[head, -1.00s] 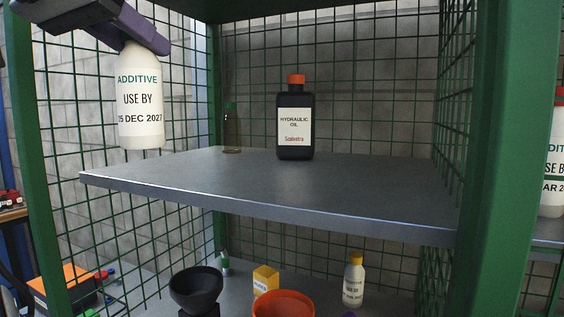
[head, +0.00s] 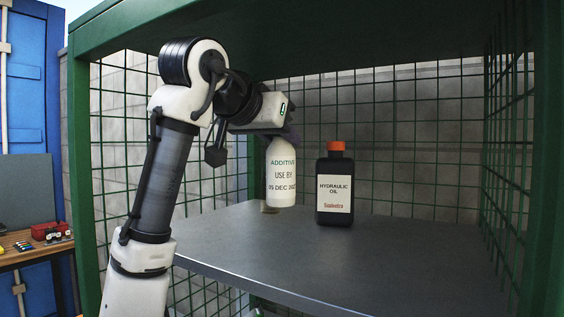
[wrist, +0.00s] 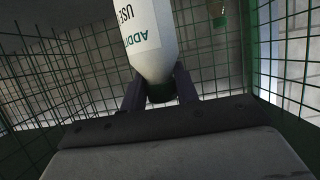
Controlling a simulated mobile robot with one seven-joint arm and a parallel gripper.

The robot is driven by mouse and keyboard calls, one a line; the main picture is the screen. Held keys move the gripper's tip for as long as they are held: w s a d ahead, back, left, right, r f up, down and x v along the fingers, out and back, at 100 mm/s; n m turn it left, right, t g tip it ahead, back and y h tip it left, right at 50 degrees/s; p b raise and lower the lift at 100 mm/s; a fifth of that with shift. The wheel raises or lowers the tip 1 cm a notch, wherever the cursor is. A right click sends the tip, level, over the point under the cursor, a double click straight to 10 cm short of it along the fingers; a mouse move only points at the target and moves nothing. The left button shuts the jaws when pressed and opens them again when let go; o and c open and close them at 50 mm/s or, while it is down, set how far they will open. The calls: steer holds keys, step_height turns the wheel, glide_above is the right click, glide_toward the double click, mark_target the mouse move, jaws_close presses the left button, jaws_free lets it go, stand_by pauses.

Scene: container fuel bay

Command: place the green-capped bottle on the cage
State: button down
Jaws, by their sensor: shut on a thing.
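My gripper (head: 281,138) is shut on the neck of a white bottle (head: 281,182) labelled ADDITIVE, USE BY, with a 2027 date. The bottle hangs upright over the cage shelf (head: 385,270), left of the hydraulic oil bottle; I cannot tell whether its base touches the shelf. In the wrist view the white bottle (wrist: 146,40) sits between the two fingers (wrist: 160,95), with its dark green cap (wrist: 160,92) between them. The cap is hidden in the head view.
A black hydraulic oil bottle (head: 335,190) with an orange cap stands on the shelf. Green mesh walls (head: 410,130) enclose the shelf. The shelf's front and right are clear.

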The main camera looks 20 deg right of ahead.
mark_target(281, 176)
step_height(281, 176, down, 4)
steer(key=shift+w+r, duration=0.15)
steer(key=shift+r, duration=0.1)
step_height(281, 176, down, 3)
steer(key=shift+d+r+p, duration=0.1)
steer(key=shift+r+p, duration=0.05)
steer(key=shift+p, duration=0.35)
steer(key=shift+d+p, duration=0.1)
steer(key=shift+p, duration=0.25)
steer(key=shift+d+f, duration=0.1)
steer(key=shift+f, duration=0.3)
steer(key=shift+f, duration=0.15)
steer(key=c, duration=1.1)
jaws_free()
steer(key=shift+o, duration=0.2)
